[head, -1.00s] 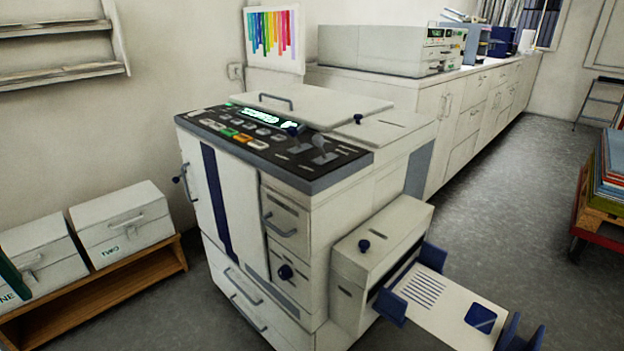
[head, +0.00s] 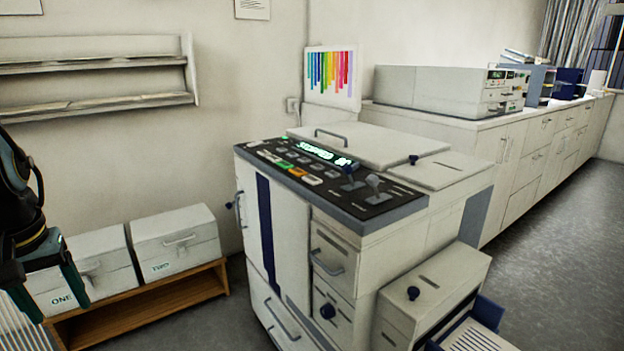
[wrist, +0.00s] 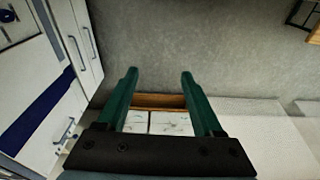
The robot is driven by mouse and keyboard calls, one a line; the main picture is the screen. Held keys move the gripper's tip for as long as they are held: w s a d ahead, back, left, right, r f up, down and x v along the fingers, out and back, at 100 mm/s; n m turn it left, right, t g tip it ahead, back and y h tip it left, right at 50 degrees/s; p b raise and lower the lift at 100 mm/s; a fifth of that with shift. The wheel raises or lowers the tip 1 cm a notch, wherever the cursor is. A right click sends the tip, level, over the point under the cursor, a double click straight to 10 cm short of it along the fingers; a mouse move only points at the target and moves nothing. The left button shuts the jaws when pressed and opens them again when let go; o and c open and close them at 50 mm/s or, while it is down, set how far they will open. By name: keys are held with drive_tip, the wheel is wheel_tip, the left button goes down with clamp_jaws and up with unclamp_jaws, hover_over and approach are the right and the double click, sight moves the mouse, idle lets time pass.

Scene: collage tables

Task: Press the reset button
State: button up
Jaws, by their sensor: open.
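The white copier-like machine (head: 285,225) stands in the middle of the head view, with a dark control panel (head: 330,183) on top. The panel has a lit green display (head: 320,153), a green button (head: 285,164), an orange button (head: 297,171), a pale button (head: 313,181) and several grey ones. The labels are too small to read, so I cannot tell which is the reset button. My gripper (head: 58,308) is at the far left, in front of the white boxes and well apart from the panel. In the wrist view my gripper (wrist: 158,74) has its green fingers spread and empty.
White boxes marked ONE (head: 90,268) and TWO (head: 176,243) sit on a low wooden shelf (head: 150,297). A side tray unit (head: 432,290) juts from the machine's right. A long counter (head: 520,170) runs along the back wall. Grey floor (head: 555,245) is clear at right.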

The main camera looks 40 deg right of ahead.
clamp_jaws()
idle(0.3)
idle(1.1)
